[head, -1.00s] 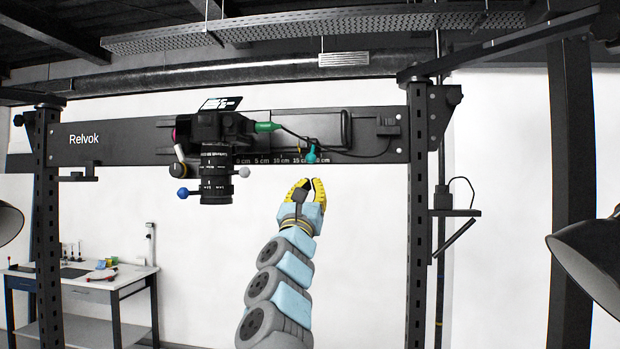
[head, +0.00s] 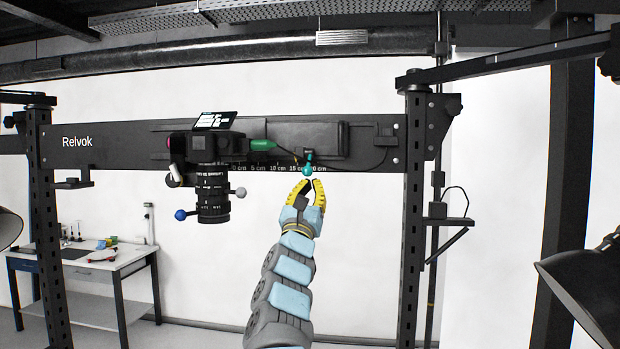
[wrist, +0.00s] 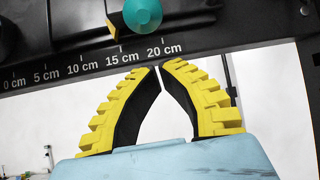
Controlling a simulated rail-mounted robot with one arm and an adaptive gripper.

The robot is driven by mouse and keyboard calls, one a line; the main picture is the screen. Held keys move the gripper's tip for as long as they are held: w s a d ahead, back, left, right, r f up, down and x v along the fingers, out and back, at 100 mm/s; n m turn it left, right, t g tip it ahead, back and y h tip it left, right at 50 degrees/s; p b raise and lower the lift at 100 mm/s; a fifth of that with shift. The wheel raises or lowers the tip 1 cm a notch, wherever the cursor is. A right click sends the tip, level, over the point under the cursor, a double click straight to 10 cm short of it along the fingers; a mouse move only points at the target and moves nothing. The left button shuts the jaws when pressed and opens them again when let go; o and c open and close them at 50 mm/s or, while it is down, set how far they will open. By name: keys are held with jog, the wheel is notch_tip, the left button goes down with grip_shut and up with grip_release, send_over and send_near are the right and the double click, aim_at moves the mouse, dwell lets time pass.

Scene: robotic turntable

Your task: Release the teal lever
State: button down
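The teal lever (head: 308,165) hangs at the lower edge of the black rail, near the 15 to 20 cm marks. In the wrist view its round teal knob (wrist: 141,14) shows at the top, left of the fingertips. My gripper (head: 312,182) is just below the lever in the head view, pointing up at the rail. In the wrist view the yellow fingertips (wrist: 160,66) nearly meet under the 20 cm mark, with only a thin gap and nothing between them. The knob looks apart from the fingers.
A black camera with a lens (head: 212,190) hangs on the rail (head: 110,143) to the left, with a green plug (head: 263,145) and cable beside it. Dark posts (head: 417,230) stand on both sides. A workbench (head: 80,262) is at the lower left. Space below the rail is open.

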aim_at(309, 162)
jog(key=shift+w+r+p, duration=0.55)
jog(key=shift+r+p, duration=0.1)
jog(key=shift+p, duration=2.5)
jog(key=b, duration=0.2)
jog(key=s+b, duration=0.1)
jog(key=b, duration=0.2)
jog(key=shift+s+d+f, duration=0.1)
jog(key=shift+f, duration=0.15)
jog(key=shift+s+a+r+b, duration=0.1)
jog(key=shift+s+a+b, duration=0.25)
jog(key=shift+b, duration=0.45)
jog(key=shift+s+r+p, duration=0.2)
jog(key=shift+r+p, duration=0.1)
jog(key=shift+p, duration=0.35)
jog(key=shift+s, duration=0.15)
